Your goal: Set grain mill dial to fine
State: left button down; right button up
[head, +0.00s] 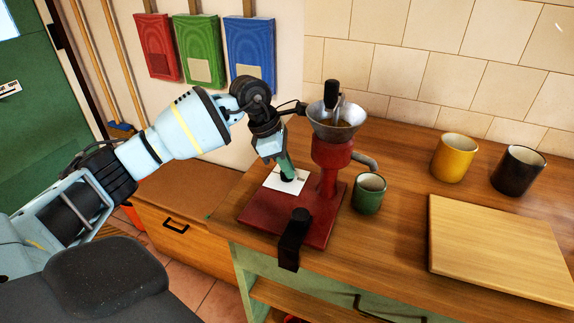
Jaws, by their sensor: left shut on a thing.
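The red grain mill (331,153) stands upright on its red base (262,218) at the left end of the wooden counter, with a grey metal hopper (350,118) on top. A white plate (273,183) lies on the base, with a small dark dial (288,178) on it. My left gripper (287,172) reaches down from the upper left and is shut on the dial, its fingers partly hiding it. The dial's setting is too small and covered to read. My right gripper is out of view.
A green mug (369,194) stands close to the right of the mill. A yellow mug (453,158), a black mug (518,171) and a wooden board (500,245) are farther right. A black clamp (294,240) sits at the base's front edge. Counter between green mug and board is clear.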

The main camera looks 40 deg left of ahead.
pick_arm(q)
jog(key=shift+m, duration=0.5)
jog(key=c, duration=1.5)
grip_release()
jog(key=v, duration=0.8)
jog(key=shift+w, duration=0.2)
jog(key=shift+s+f, duration=0.1)
jog(key=shift+f, duration=0.05)
